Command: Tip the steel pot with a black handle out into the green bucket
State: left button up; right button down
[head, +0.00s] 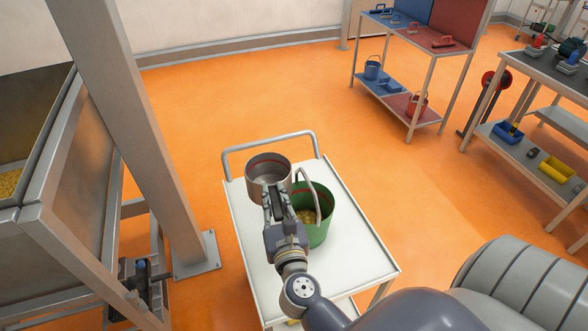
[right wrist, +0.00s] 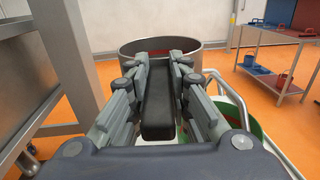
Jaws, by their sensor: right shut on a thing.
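The steel pot (head: 268,168) is at the far end of the white cart, roughly upright, with a red line inside its rim. In the right wrist view the pot (right wrist: 130,47) is straight ahead, its black handle (right wrist: 158,105) between my fingers. My right gripper (head: 277,204) is shut on that handle. I cannot tell whether the pot touches the cart. The green bucket (head: 318,230) stands on the cart just right of my gripper, with yellow grains inside and its grey bail raised. It is partly hidden by my gripper. My left gripper is not in view.
The white cart (head: 355,262) has a raised rail (head: 268,137) at its far end. A steel post (head: 140,130) and a hopper with yellow grains (head: 8,183) stand left. Shelves with blue and red items (head: 412,38) and a dark bench (head: 545,75) stand at the right back.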

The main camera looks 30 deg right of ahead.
jog(key=shift+r, duration=0.15)
notch_tip(320, 180, up, 3)
jog(key=p, duration=0.3)
dwell(0.5)
